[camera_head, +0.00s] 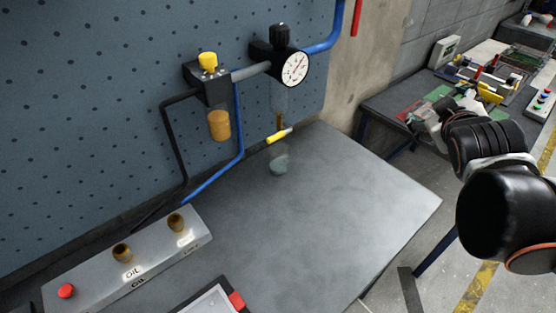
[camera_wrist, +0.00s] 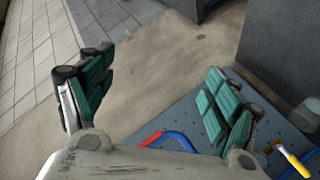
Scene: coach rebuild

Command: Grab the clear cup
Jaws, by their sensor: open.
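A small clear cup (camera_head: 279,162) appears on the grey workbench (camera_head: 330,205) in the head view, faint and see-through. A second clear, cup-like bowl (camera_head: 279,98) hangs under the gauge unit; I cannot tell from the picture which one the task names. My gripper (camera_head: 420,118) is to the right of both, beyond the bench's right edge and well apart from them. In the wrist view my gripper (camera_wrist: 160,95) has its green-padded fingers spread wide with nothing between them. Neither clear piece can be made out in the wrist view.
A round gauge (camera_head: 295,68), a brown bowl (camera_head: 219,125) and blue hoses line the pegboard (camera_head: 90,110). A grey rack marked OIL (camera_head: 130,262) stands front left. The bench's middle is clear. Another cluttered table is behind my gripper.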

